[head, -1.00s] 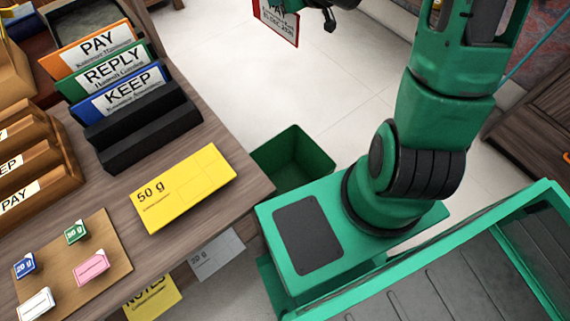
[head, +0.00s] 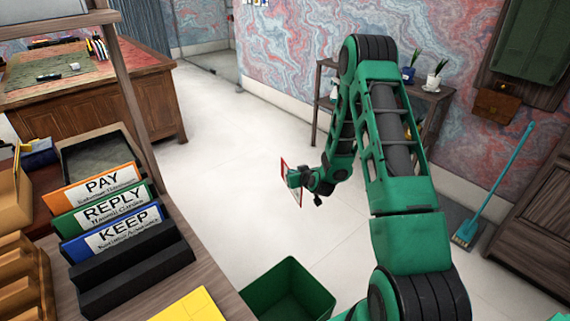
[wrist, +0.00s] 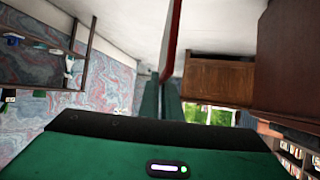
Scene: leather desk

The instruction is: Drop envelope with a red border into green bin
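The red-bordered envelope (head: 283,171) is in my gripper (head: 294,178), held upright in the air beyond the green bin. It is seen nearly edge-on in the head view. In the wrist view the envelope (wrist: 171,40) is a thin red-edged sheet rising from between the green fingers (wrist: 161,100), which are shut on it. The green bin (head: 300,283) stands on the floor at the bottom of the head view, open at the top, beside the desk's corner. Its lower part is cut off by the frame.
The pale floor (head: 225,180) is open. A shelf with plants (head: 432,95) and a teal broom (head: 500,180) are at the right.

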